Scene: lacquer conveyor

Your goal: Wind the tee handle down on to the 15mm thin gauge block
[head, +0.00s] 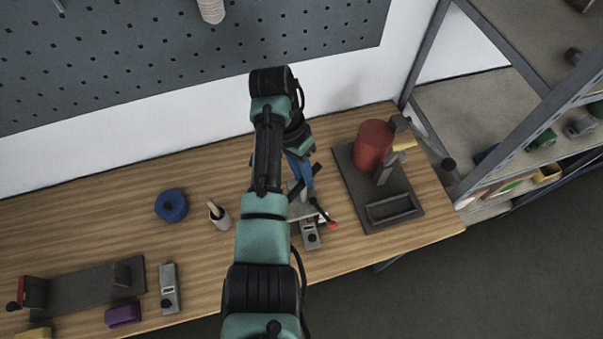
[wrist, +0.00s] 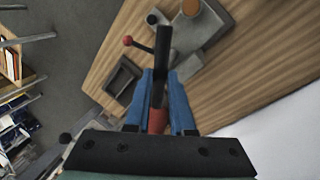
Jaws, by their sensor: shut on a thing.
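My gripper (head: 301,180) has blue fingers and is over the table, in front of the pegboard. In the wrist view my gripper (wrist: 162,78) is shut on the tee handle (wrist: 163,52), a dark bar between the fingers. In the head view an end of the tee handle (head: 315,170) shows beside the fingers. Below it is a grey fixture (wrist: 203,32); in the head view my arm mostly covers this fixture (head: 300,212). A dark lever with a red ball (wrist: 128,41) sticks out beside it. I cannot pick out the 15mm thin gauge block or its contact with the handle.
Right of my gripper stands a dark base (head: 352,190) with a red cylinder (head: 373,144) and a tray.

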